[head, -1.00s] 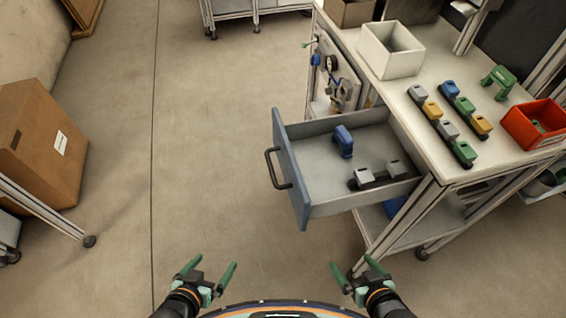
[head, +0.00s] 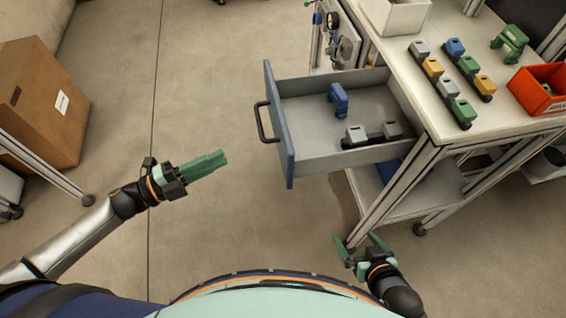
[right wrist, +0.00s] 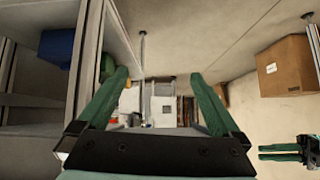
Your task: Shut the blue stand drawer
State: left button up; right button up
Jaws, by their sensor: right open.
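The stand drawer (head: 300,160) hangs open from the left side of the workbench stand. Its blue front panel (head: 279,135) faces left and bears a dark bar handle (head: 262,122). Inside the drawer lie a blue part (head: 338,98) and a black strip with grey blocks (head: 357,134). My left gripper (head: 226,158) is left of and nearer than the drawer front, apart from it, fingers together and pointing right. It also shows in the right wrist view (right wrist: 262,152). My right gripper (head: 355,240) is open and empty, low beside the stand's near leg.
The bench top (head: 405,90) carries several coloured blocks on strips, a green part (head: 510,42), a red bin (head: 540,90) and a white box (head: 395,14). A cardboard box (head: 45,100) stands at the left. The floor left of the drawer is clear.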

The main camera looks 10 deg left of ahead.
pick_arm(q)
jog(key=m+g, duration=0.1)
jog(key=s+m+g+h, duration=0.1)
jog(key=m, duration=0.1)
jog(key=a+m+g, duration=0.1)
jog(key=m, duration=0.1)
jog(key=shift+s+a+r+g+h, duration=0.1)
jog(key=shift+s+r+g+h, duration=0.2)
jog(key=shift+g, duration=0.1)
grip_shut()
jog(key=m+g+p, duration=0.1)
send_near(282, 154)
jog(key=x, duration=0.6)
jog(key=shift+s+r, duration=0.15)
jog(key=shift+r, duration=0.25)
jog(key=shift+d, duration=0.4)
jog(key=shift+f, duration=0.1)
pick_arm(e)
jog(key=shift+s+d+r, duration=0.1)
jog(key=shift+s+d, duration=0.2)
jog(key=shift+d, duration=0.3)
jog(key=shift+s+d+r, duration=0.1)
jog(key=shift+s+d, duration=0.15)
jog(key=shift+d, duration=0.35)
pick_arm(q)
jog(key=shift+d, duration=0.1)
